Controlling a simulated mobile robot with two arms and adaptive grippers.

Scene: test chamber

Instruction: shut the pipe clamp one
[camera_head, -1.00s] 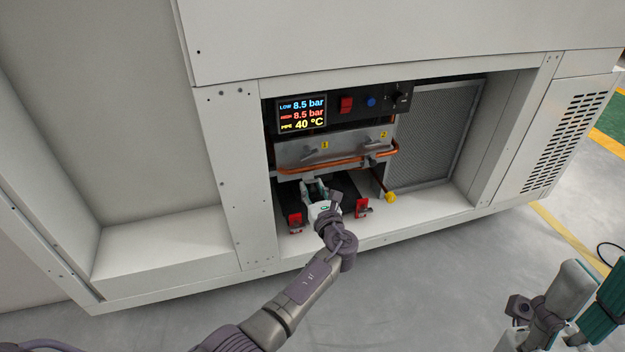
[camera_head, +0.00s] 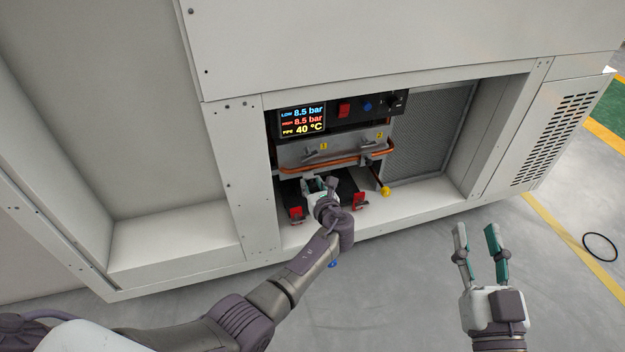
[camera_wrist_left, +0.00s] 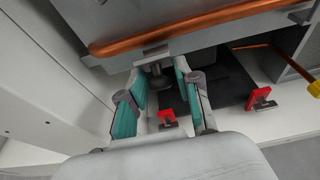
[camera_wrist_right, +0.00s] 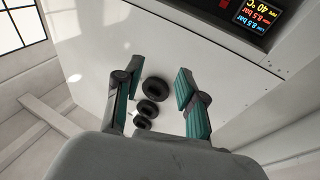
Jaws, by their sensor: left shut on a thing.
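The yellow label 1 (camera_head: 323,146) marks a grey lever (camera_head: 311,157) on the metal plate above the copper pipe (camera_head: 330,163). My left gripper (camera_head: 318,184) is inside the bay, just below that pipe. In the left wrist view its fingers (camera_wrist_left: 161,84) are shut on a grey round-stemmed part (camera_wrist_left: 158,77) under a bracket beside the copper pipe (camera_wrist_left: 190,28). I cannot tell for certain that this part belongs to clamp one. The label 2 (camera_head: 379,135) is further right. My right gripper (camera_head: 476,236) is open and empty, outside the bay over the floor.
Two red clamps (camera_head: 296,213) (camera_head: 360,200) stand on the bay floor either side of a black base. A yellow knob (camera_head: 384,190) ends a rod at right. A screen (camera_head: 302,120) reads 8.5 bar twice and 40 °C. Black rings (camera_wrist_right: 155,89) show in the right wrist view.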

